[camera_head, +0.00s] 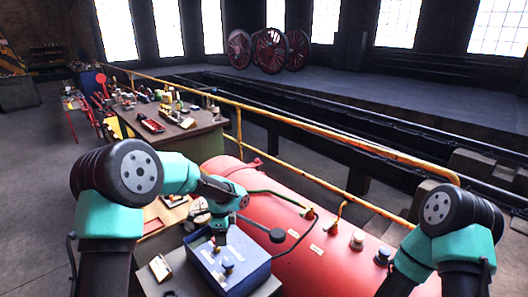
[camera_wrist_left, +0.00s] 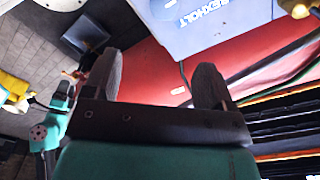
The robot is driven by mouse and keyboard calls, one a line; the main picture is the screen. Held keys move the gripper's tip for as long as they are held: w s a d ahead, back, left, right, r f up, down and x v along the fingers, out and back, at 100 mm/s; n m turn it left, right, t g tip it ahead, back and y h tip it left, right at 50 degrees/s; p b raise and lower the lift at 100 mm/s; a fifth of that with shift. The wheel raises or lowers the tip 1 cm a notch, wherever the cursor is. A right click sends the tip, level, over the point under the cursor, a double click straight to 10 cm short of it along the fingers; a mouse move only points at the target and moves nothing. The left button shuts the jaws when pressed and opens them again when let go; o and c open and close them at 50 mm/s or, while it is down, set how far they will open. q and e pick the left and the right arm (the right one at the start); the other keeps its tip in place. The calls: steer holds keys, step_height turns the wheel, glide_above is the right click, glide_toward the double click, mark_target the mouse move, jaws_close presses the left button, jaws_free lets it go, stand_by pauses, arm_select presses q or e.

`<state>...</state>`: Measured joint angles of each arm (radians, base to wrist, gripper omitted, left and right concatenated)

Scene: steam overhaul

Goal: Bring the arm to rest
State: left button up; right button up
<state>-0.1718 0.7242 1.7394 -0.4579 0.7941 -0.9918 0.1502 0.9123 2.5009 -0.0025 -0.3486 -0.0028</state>
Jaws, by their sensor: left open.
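My left arm comes in from the left in the head view, and its gripper (camera_head: 221,238) points down over the near bench beside the red tank. In the left wrist view the two dark fingers stand wide apart, and the left gripper (camera_wrist_left: 158,78) is open with nothing between them. A blue box (camera_head: 247,279) with small knobs on top lies just below and in front of it. The box's lettered side (camera_wrist_left: 215,22) shows at the top of the wrist view. My right arm shows at the lower right of the head view; its gripper is out of the picture.
The red tank (camera_head: 290,212) with valves and a thin hose lies between my arms. A yellow railing (camera_head: 310,130) runs behind it. A cluttered workbench (camera_head: 190,128) stands at the back left. Red wheels (camera_head: 270,50) stand far off. The floor at left is clear.

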arm_select(q)
steer(key=s+a+f+n+h, duration=0.1)
steer(key=s+f+n, duration=0.8)
steer(key=s, duration=0.5)
steer(key=s+a+f+n+h, duration=0.2)
steer(key=s+f+n, duration=0.8)
steer(key=s+f, duration=0.3)
steer(key=s, duration=0.2)
steer(key=shift+s+a+f+t+h, duration=0.25)
steer(key=shift+s+f+t+h, duration=0.05)
steer(key=shift+f+t, duration=0.1)
